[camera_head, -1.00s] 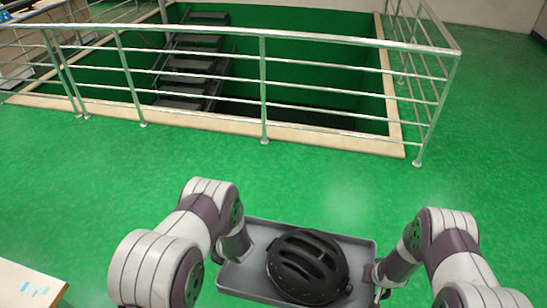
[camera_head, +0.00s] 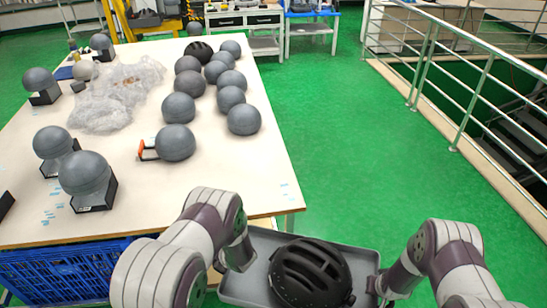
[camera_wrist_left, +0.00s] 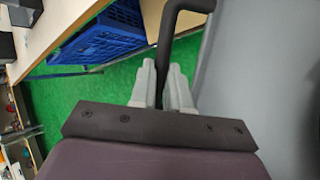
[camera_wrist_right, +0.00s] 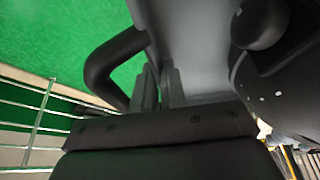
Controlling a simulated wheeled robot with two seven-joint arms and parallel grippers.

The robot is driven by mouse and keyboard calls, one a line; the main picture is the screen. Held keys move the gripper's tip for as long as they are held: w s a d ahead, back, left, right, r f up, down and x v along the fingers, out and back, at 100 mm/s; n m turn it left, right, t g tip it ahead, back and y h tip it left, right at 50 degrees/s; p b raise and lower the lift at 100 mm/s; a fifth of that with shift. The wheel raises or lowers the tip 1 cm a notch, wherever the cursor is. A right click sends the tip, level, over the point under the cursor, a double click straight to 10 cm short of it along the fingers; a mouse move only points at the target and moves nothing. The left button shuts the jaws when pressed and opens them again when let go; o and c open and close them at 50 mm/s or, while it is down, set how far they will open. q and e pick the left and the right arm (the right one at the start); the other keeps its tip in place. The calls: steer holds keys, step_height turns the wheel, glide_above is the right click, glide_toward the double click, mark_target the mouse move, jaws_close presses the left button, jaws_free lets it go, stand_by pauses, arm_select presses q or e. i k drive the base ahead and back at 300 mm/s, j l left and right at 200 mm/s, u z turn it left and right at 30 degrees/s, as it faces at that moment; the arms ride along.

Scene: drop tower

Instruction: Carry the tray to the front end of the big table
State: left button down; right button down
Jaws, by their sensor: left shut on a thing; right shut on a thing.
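The grey tray (camera_head: 362,262) is held level in front of me, with a black helmet (camera_head: 310,272) lying in it. My left gripper (camera_wrist_left: 162,88) is shut on the tray's dark handle (camera_wrist_left: 172,30) at its left end. My right gripper (camera_wrist_right: 160,88) is shut on the dark handle (camera_wrist_right: 105,65) at its right end. In the head view the fingers are mostly hidden by the wrists. The big table (camera_head: 235,190) with a pale top stands ahead and to the left; its near right corner is close to my left forearm.
Several grey balls (camera_head: 190,83), another dark helmet (camera_head: 199,51) and crumpled clear plastic (camera_head: 115,95) are on the table. A blue crate (camera_head: 60,272) is under its near edge. A metal railing (camera_head: 470,95) guards a stair opening at right. Green floor (camera_head: 335,150) between is clear.

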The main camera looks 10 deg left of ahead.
mark_target(219, 185)
steer(key=i+j+u, duration=0.2)
steer(key=i+u, duration=0.25)
steer(key=i+j+u, duration=0.1)
steer(key=i+u, duration=0.3)
steer(key=i, duration=0.6)
